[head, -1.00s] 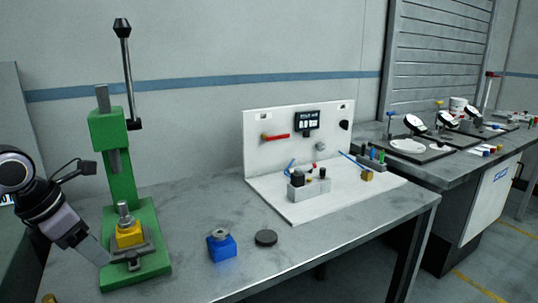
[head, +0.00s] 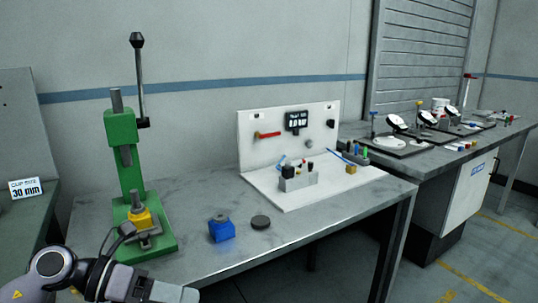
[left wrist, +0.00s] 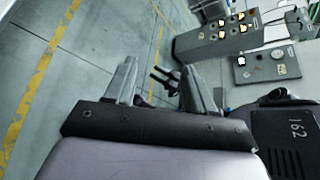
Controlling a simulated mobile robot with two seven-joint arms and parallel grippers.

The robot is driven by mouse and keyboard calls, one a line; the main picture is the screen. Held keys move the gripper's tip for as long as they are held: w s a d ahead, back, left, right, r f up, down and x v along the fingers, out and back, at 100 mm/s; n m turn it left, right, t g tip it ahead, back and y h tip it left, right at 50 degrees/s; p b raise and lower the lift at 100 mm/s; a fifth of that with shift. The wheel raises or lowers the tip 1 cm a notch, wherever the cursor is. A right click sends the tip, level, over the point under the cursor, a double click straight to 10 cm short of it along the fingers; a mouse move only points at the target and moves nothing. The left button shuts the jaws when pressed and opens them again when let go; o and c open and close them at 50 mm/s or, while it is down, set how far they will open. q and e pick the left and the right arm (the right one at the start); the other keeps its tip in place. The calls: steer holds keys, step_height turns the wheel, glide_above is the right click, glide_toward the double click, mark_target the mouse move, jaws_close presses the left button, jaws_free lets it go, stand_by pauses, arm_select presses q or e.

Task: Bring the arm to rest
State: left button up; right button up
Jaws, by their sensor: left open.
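My left arm comes in along the bottom left of the head view. My left gripper (head: 178,292) is low in front of the bench, partly cut off by the lower edge of the picture. In the left wrist view the two fingers of the left gripper (left wrist: 160,78) stand apart with nothing between them but a view of the floor and distant items. My right gripper is in neither view.
The green press (head: 130,180) with a yellow block (head: 141,218) stands on the grey bench (head: 290,240). A blue block (head: 221,231), a dark disc (head: 260,222) and a white fixture board (head: 290,195) are to its right. Floor (left wrist: 60,90) is clear.

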arm_select(q)
steer(key=s+d+r+n+t+h, duration=0.1)
steer(key=d+n+t+h, duration=0.35)
steer(key=n, duration=0.35)
steer(key=s+a+f+n+t+y+p, duration=0.1)
steer(key=a+f+n+t+y, duration=0.4)
steer(key=n, duration=0.6)
steer(key=s+a+f+n+t+y+p, duration=0.15)
steer(key=f+n+t+y, duration=0.4)
steer(key=n, duration=0.65)
steer(key=s+a+f+n+g+y, duration=0.3)
steer(key=s+f+n+g+y, duration=0.2)
steer(key=s+f, duration=0.7)
step_height(320, 180, down, 3)
steer(key=n+g, duration=0.2)
steer(key=n, duration=0.1)
steer(key=shift+f+n+p, duration=0.2)
steer(key=shift+n+p, duration=0.15)
steer(key=shift+n, duration=0.05)
